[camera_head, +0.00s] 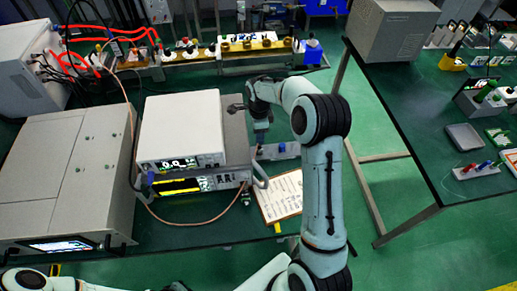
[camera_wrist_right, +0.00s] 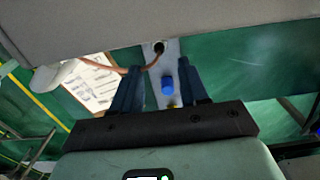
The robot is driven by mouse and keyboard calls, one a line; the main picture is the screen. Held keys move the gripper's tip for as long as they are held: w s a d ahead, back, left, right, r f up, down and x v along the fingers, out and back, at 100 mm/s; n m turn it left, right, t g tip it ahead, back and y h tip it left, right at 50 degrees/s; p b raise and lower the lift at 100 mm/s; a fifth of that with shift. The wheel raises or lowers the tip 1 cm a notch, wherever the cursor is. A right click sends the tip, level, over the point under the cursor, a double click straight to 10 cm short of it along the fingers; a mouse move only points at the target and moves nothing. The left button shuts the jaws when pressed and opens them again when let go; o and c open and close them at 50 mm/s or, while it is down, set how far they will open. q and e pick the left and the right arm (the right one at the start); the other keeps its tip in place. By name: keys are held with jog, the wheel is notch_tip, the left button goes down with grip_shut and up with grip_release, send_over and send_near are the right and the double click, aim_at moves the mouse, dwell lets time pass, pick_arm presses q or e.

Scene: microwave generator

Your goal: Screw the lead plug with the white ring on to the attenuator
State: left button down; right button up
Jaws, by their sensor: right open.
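My right gripper (camera_head: 262,140) is at the right side of the stacked instruments, pointing down. In the right wrist view, its two dark blue fingers (camera_wrist_right: 160,88) are apart. A blue cylindrical part (camera_wrist_right: 167,85) on a light grey plate (camera_wrist_right: 170,62) shows between them; I cannot tell whether the fingers touch it. A copper-coloured lead (camera_wrist_right: 150,65) runs to a dark round end (camera_wrist_right: 159,47) over the plate. In the head view the lead (camera_head: 190,222) loops to a small connector (camera_head: 246,199) by the instrument's front corner. I cannot make out a white ring or surely identify the attenuator.
A white instrument (camera_head: 180,130) sits on a grey one (camera_head: 205,183) with a yellow display. A clipboard (camera_head: 282,197) lies at the table's front edge. A large grey box (camera_head: 65,175) stands left. Waveguide parts (camera_head: 250,44) line the back. Another table (camera_head: 425,130) stands right, across a gap.

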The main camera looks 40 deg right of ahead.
aim_at(260, 146)
jog(key=f, duration=0.2)
jog(key=f+b, duration=0.1)
jog(key=f, duration=0.3)
jog(key=shift+s+f+b, duration=0.2)
jog(key=shift+s+b, duration=0.05)
jog(key=shift+b, duration=0.05)
jog(key=shift+w+f, duration=0.15)
jog(key=shift+f, duration=0.55)
pick_arm(q)
jog(key=s+f, duration=0.2)
jog(key=s, duration=0.1)
jog(key=shift+s+f, duration=0.1)
jog(key=shift+f, duration=0.3)
pick_arm(e)
grip_shut()
jog(key=shift+r, duration=0.1)
